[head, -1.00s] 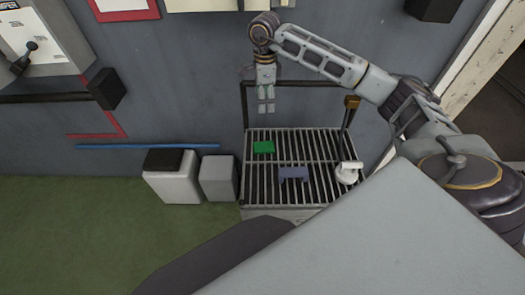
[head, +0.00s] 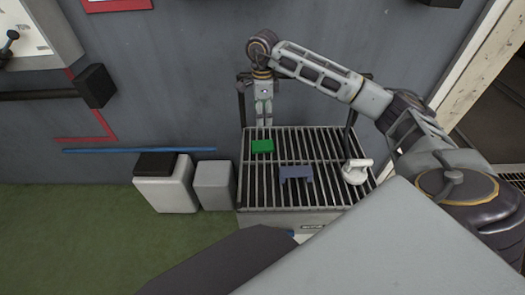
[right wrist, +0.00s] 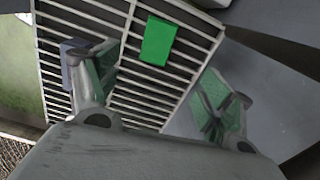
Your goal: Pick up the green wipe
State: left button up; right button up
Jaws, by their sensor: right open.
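The green wipe (head: 262,146) is a small flat green block lying on the slatted grey rack (head: 255,195), near its back left. In the right wrist view the wipe (right wrist: 158,41) lies beyond the fingertips, between the lines of the two fingers and not touching them. My right gripper (head: 264,118) points down just above and behind the wipe in the head view. It is open and empty, and its spread green-padded fingers show in the right wrist view (right wrist: 155,85). My left gripper is not in view.
A blue-grey bracket-like object (head: 296,173) and a white rounded object (head: 355,171) sit on the rack, right of the wipe. Two bins (head: 165,182) (head: 214,184) stand on the floor to its left. A grey wall (head: 180,90) rises behind.

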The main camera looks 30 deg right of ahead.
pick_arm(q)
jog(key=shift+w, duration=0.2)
pick_arm(e)
jog(key=shift+f, duration=0.2)
send_over(263, 144)
notch_tip(263, 144, down, 8)
jog(key=shift+a+r+b, duration=0.1)
jog(key=shift+b, duration=0.35)
jog(key=shift+f, duration=0.4)
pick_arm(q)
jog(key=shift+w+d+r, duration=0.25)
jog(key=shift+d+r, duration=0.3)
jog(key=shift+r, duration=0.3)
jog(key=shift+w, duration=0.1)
